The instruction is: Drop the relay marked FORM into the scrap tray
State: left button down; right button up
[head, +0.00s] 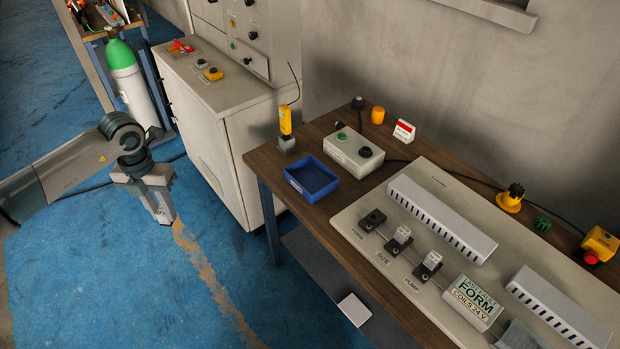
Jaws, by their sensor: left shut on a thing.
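My left gripper (160,208) hangs over the blue floor, left of the bench and well apart from it. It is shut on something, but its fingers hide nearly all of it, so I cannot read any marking. Two relays with pale tops, one (402,235) in the middle socket and one (432,261) at PUMP, stand upright. My right gripper is not in view.
A grey cabinet (215,135) stands between my left gripper and the bench (268,160). A button box (353,152) and a yellow device (285,122) flank the tray. Slotted ducts (440,220) cross the panel. A green-topped cylinder (130,85) stands behind the gripper.

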aim_at(305, 181)
jog(key=i+z, duration=0.25)
jog(key=z, duration=0.25)
jog(key=i+z, duration=0.25)
jog(key=z, duration=0.2)
